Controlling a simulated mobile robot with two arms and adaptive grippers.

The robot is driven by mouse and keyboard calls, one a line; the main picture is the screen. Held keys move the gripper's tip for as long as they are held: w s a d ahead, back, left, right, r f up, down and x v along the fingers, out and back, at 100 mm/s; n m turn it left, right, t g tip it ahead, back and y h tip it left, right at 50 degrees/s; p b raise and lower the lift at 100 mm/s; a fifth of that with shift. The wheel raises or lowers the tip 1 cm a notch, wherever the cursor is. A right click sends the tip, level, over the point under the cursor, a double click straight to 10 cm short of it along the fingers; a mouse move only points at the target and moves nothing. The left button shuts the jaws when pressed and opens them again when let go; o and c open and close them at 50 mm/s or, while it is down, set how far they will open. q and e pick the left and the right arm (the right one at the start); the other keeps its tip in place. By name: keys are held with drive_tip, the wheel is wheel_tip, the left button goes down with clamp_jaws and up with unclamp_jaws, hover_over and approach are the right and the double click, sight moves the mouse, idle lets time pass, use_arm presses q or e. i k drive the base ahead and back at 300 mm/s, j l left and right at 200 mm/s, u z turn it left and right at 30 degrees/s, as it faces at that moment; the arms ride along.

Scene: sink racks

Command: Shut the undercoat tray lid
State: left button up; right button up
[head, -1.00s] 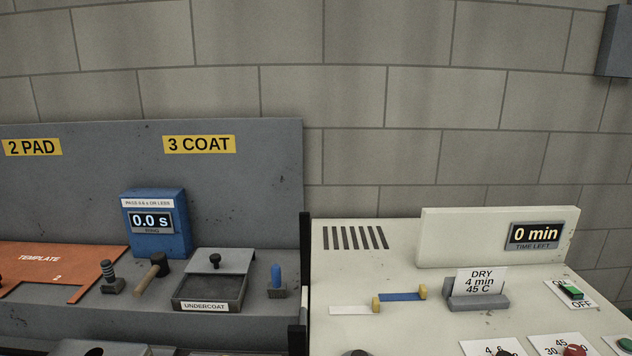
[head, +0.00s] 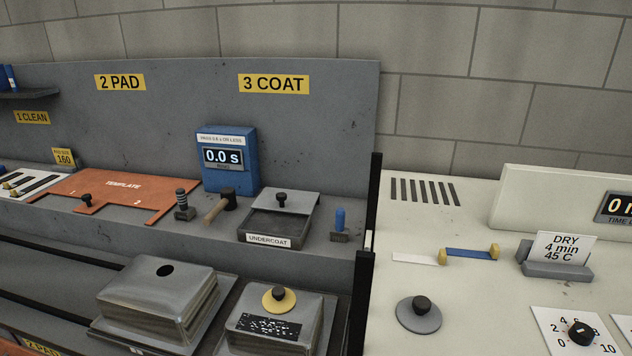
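The undercoat tray (head: 272,227) stands on the grey shelf below the "3 COAT" sign, with a white "UNDERCOAT" label on its front. Its grey lid (head: 294,205), with a black knob on top, sits toward the back of the tray. The front part of the tray is uncovered and shows a dark inside. Neither of my grippers is in the head view.
A mallet (head: 221,205) and a blue timer box (head: 228,158) stand left of the tray; a blue-handled brush (head: 340,224) stands right. Two metal sinks (head: 160,300) lie in front, below. A black post (head: 374,200) borders the cream dryer unit (head: 430,280).

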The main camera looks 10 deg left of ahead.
sight(303, 203)
drive_tip(key=j+z, duration=0.5)
drive_tip(key=k+j+z, duration=0.1)
drive_tip(key=j+z, duration=0.35)
drive_tip(key=k+j, duration=0.05)
